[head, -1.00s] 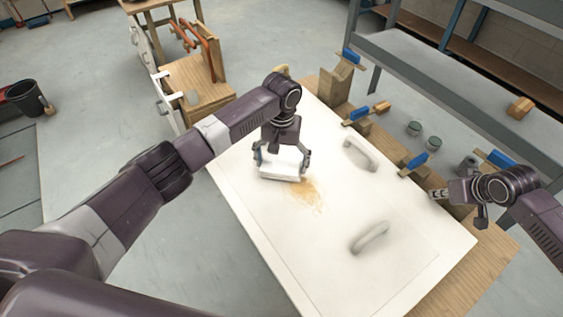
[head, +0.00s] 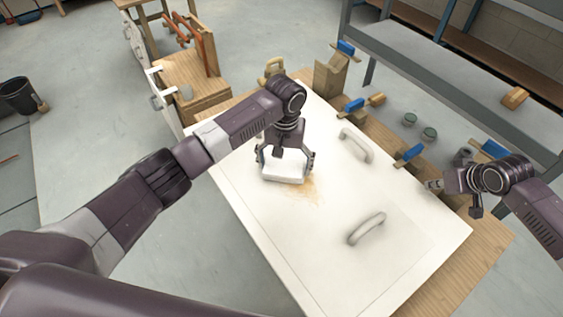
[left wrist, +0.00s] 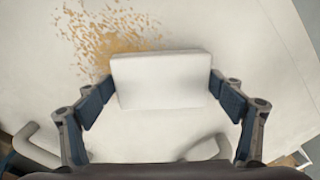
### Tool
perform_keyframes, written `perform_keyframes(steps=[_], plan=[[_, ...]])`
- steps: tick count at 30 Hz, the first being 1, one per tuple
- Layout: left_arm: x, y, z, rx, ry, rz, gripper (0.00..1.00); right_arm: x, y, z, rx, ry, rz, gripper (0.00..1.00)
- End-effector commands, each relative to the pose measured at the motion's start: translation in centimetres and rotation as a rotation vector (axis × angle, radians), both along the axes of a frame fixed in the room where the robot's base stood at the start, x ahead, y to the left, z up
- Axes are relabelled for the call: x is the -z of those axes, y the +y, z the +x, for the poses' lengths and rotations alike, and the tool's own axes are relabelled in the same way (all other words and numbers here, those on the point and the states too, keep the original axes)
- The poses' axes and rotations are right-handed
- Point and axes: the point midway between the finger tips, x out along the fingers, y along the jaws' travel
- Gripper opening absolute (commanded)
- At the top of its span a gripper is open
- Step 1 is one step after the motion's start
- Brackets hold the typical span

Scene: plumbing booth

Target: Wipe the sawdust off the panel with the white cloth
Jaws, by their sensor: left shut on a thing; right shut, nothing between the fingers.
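The white panel (head: 300,240) lies on a wooden bench and has two pale handles, the upper one (head: 356,146) and the lower one (head: 366,228). A patch of tan sawdust (head: 306,190) lies on the panel and also shows in the left wrist view (left wrist: 110,40). My left gripper (head: 284,168) is shut on the white cloth (head: 284,172), a folded block beside and partly over the sawdust edge. In the left wrist view the cloth (left wrist: 160,80) sits between both fingers. My right gripper (head: 434,186) is shut and empty, right of the panel.
Blue-handled clamps (head: 409,155) and wooden blocks line the bench's right edge. Two small green-topped jars (head: 429,134) stand beyond it. A grey shelf (head: 450,75) is at the back right. A wooden crate with tools (head: 195,80) stands behind my left arm.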

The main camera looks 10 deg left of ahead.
Motion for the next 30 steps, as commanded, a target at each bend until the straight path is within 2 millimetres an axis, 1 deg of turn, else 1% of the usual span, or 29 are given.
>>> perform_keyframes(steps=[5, 13, 22, 30], plan=[[0.1, -0.6, -0.5, 0.002, 0.001, -0.001, 0.67, 0.0, 0.0, 0.0, 0.000, 0.000, 0.000, 0.00], [0.3, -2.2, -2.2, 0.001, 0.001, -0.002, 0.67, 0.0, 0.0, 0.0, 0.000, 0.000, 0.000, 0.00], [0.3, -3.0, -3.0, 0.001, 0.002, -0.001, 0.67, 0.0, 0.0, 0.0, 0.000, 0.000, 0.000, 0.00], [0.3, -4.7, -4.7, 0.002, 0.003, -0.002, 0.67, 0.0, 0.0, 0.0, 0.000, 0.000, 0.000, 0.00]])
